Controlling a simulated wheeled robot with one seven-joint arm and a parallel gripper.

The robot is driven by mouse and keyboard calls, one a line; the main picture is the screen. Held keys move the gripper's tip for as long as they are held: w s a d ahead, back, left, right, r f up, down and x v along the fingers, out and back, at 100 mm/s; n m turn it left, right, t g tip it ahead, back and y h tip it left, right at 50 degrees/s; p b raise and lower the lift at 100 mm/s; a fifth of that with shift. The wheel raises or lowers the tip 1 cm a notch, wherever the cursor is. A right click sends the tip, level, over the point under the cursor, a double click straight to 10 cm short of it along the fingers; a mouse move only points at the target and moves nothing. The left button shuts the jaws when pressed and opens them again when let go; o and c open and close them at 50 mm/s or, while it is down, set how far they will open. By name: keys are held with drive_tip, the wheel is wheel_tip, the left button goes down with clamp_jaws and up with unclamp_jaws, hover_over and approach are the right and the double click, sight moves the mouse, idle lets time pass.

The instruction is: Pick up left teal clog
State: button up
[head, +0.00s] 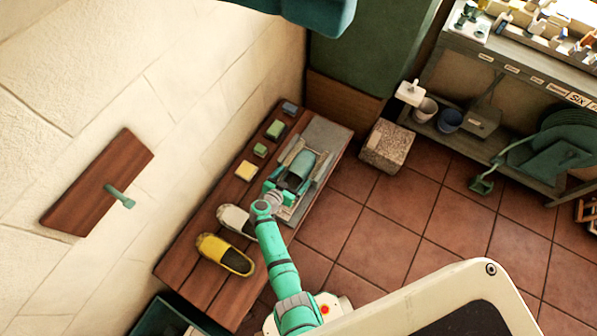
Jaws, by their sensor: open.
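A teal clog (302,164) lies on a grey slab or tray (325,132) at the far end of a slatted wooden bench (188,268). I see only one teal clog clearly; any second one is hidden or cannot be told apart. My gripper (297,172) is at the clog, with my teal arm reaching up from the bottom. It appears open, with pale strips like fingers along both sides of the clog. Whether they touch it cannot be told. My wrist hides the near end of the clog.
A white clog (233,219) and a yellow clog (225,255) lie nearer on the bench. Several small blocks (246,171) line its wall side. A wall board (98,181) holds a teal peg. A stone block (387,146) and shelving stand right; tiled floor between is clear.

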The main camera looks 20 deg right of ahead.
drive_tip(key=shift+w, duration=0.1)
drive_tip(key=c, duration=1.3)
drive_tip(key=shift+c, duration=0.4)
drive_tip(key=shift+d, duration=0.1)
